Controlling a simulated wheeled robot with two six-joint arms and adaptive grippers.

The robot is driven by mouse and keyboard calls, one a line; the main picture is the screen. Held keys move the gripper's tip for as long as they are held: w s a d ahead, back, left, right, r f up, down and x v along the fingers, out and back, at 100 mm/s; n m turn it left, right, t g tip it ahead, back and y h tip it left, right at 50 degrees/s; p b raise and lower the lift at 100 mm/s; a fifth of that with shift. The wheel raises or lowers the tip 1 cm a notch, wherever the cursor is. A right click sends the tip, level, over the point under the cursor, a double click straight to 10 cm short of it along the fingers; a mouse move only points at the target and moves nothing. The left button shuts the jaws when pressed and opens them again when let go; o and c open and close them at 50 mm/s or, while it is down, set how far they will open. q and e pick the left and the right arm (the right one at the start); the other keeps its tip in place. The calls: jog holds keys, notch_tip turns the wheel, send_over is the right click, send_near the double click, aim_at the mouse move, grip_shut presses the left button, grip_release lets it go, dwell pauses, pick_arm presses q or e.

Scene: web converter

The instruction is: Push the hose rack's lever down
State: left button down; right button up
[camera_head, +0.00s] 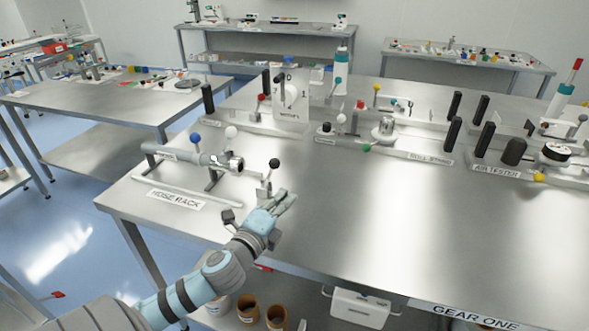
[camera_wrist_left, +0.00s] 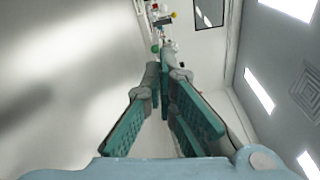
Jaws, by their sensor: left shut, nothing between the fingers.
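The hose rack (camera_head: 183,155) is a grey horizontal pipe with a metal coupling on low dark feet, at the left of the front table. Its label plate (camera_head: 175,199) reads HOSE RACK. A blue-knobbed stick (camera_head: 195,139) and a white-knobbed stick (camera_head: 231,132) rise by the pipe. A black-knobbed lever (camera_head: 274,163) stands upright at its right end; I cannot tell which stick the task means. My left gripper (camera_head: 288,198) is shut and empty, just in front of the black-knobbed lever's base. Its fingers (camera_wrist_left: 163,75) come together in the wrist view, where no lever shows clearly.
Other fixtures stand farther back: a white panel (camera_head: 291,97), a bolt stand (camera_head: 414,155) and an air tester (camera_head: 497,172). The tabletop right of my gripper (camera_head: 380,225) is clear. Brown cups (camera_head: 247,308) and a white box (camera_head: 360,308) sit below the table.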

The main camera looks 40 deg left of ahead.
aim_at(270, 175)
pick_arm(q)
jog(key=shift+s+r, duration=0.3)
jog(key=shift+s, duration=0.3)
jog(key=w, duration=0.3)
jog(key=w+a, duration=0.1)
jog(key=w, duration=0.5)
jog(key=shift+w+a+f, duration=0.15)
jog(key=shift+a+f, duration=0.05)
jog(key=shift+a, duration=0.1)
jog(key=a, duration=0.2)
jog(key=shift+s+a+r, duration=0.15)
jog(key=shift+s+a, duration=0.1)
jog(key=shift+a, duration=0.15)
jog(key=shift+s+a+r, duration=0.15)
jog(key=shift+s+a, duration=0.2)
pick_arm(e)
jog(key=shift+s, duration=0.65)
pick_arm(q)
jog(key=shift+w, duration=0.1)
